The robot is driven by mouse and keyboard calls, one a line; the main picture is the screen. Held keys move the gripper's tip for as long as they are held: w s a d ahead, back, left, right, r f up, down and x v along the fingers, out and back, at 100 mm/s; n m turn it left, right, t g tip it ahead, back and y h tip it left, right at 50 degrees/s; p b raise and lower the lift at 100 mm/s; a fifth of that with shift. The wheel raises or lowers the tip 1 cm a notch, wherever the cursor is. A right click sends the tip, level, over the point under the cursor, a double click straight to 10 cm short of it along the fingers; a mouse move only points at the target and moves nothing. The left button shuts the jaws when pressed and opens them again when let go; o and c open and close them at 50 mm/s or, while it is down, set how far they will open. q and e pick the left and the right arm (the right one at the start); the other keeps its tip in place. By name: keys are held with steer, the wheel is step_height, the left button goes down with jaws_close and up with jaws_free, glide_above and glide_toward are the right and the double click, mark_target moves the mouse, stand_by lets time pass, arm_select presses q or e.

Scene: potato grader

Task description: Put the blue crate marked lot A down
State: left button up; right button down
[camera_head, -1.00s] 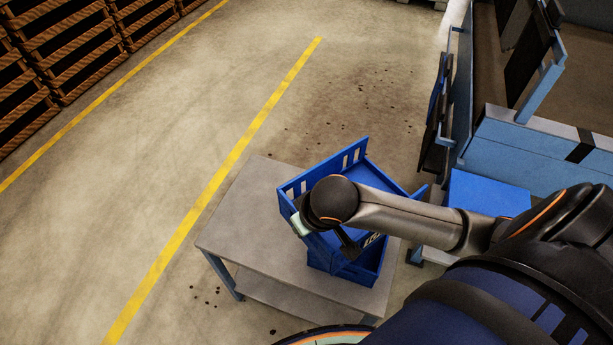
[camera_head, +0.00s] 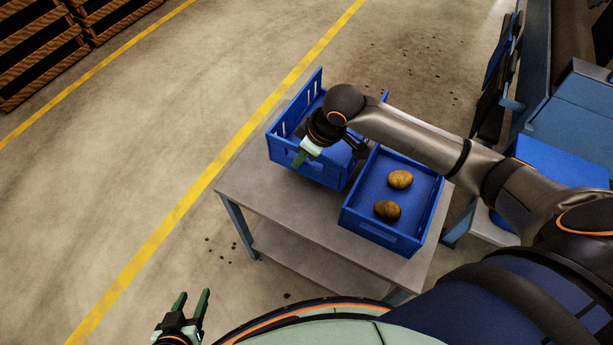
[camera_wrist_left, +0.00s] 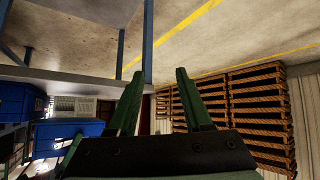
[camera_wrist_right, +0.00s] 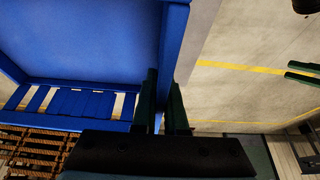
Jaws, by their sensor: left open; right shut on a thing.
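A blue crate (camera_head: 340,171), apparently the lot A one, is at the far left corner of the grey table (camera_head: 285,222). No marking is readable on it now. My right gripper (camera_head: 303,157) is shut on its near side wall, and the wall shows between the fingers in the right wrist view (camera_wrist_right: 162,100). I cannot tell whether the crate's bottom touches the table top. My arm hides part of the crate. My left gripper (camera_head: 192,296) is open and empty, low at the front left, off the table; its spread fingers show in the left wrist view (camera_wrist_left: 158,92).
A second blue crate (camera_head: 372,226) with two potatoes (camera_head: 400,179) stands on the table just right of the held crate. The table has a lower shelf (camera_head: 300,260). Blue machinery (camera_head: 570,115) is at the right.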

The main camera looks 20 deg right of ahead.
mark_target(301, 171)
step_height(301, 171, down, 5)
steer(key=shift+f+b, duration=0.2)
steer(key=shift+b, duration=0.2)
step_height(301, 171, down, 4)
steer(key=shift+f+b, duration=0.1)
steer(key=shift+b, duration=0.4)
steer(key=shift+f, duration=0.3)
steer(key=c, duration=1.1)
jaws_free()
steer(key=shift+c, duration=0.2)
arm_select(q)
steer(key=shift+w+d+f, duration=0.2)
steer(key=shift+d+f, duration=0.35)
steer(key=shift+d, duration=0.1)
arm_select(e)
steer(key=shift+o, duration=0.9)
